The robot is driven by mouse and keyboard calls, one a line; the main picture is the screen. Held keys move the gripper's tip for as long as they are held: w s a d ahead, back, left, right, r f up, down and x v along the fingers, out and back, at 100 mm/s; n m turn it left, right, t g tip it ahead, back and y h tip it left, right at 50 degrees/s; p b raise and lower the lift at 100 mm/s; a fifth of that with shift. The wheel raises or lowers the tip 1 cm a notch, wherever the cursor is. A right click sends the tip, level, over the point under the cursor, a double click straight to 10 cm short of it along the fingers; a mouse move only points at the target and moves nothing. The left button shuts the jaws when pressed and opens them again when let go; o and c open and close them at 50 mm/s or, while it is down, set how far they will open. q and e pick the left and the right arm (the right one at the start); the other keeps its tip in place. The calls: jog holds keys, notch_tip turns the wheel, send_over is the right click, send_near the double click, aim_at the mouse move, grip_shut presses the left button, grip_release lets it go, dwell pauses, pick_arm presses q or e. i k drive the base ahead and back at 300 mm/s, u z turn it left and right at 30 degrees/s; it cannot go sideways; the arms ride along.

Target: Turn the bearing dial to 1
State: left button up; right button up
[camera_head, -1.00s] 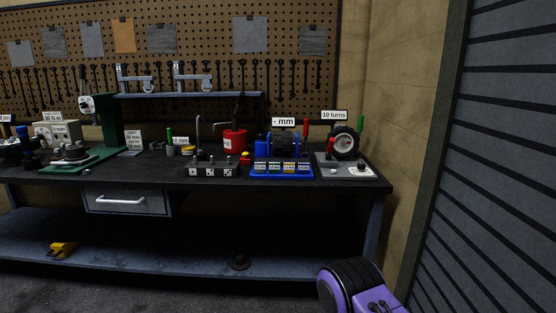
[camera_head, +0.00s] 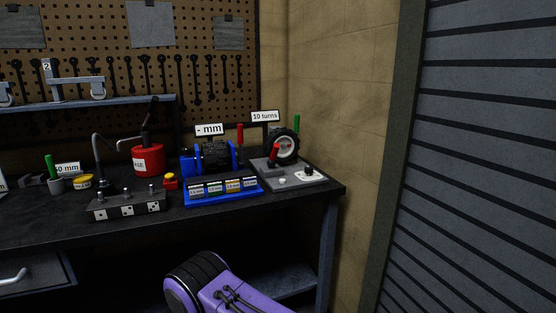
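On the right end of the bench, a grey plate (camera_head: 268,178) carries a black tyred wheel (camera_head: 284,146) with a pale hub. A small black knob (camera_head: 308,171) stands on a white patch near the plate's right corner. It may be the bearing dial, but its markings are too small to read. A white round piece (camera_head: 282,181) sits at the plate's front. A red handle (camera_head: 274,153) is in front of the wheel, and a sign (camera_head: 264,117) above reads "10 turns". Neither of my grippers is in view.
Left of the plate is a blue tray (camera_head: 225,197) with labelled blocks, below a "- mm" sign (camera_head: 209,130). A red can (camera_head: 148,160) and a grey box (camera_head: 128,205) stand farther left. The wall (camera_head: 335,110) and a slatted shutter (camera_head: 470,160) bound the right.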

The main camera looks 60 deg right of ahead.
aim_at(308, 170)
jog(key=i, duration=1.45)
jog(key=z, duration=2.45)
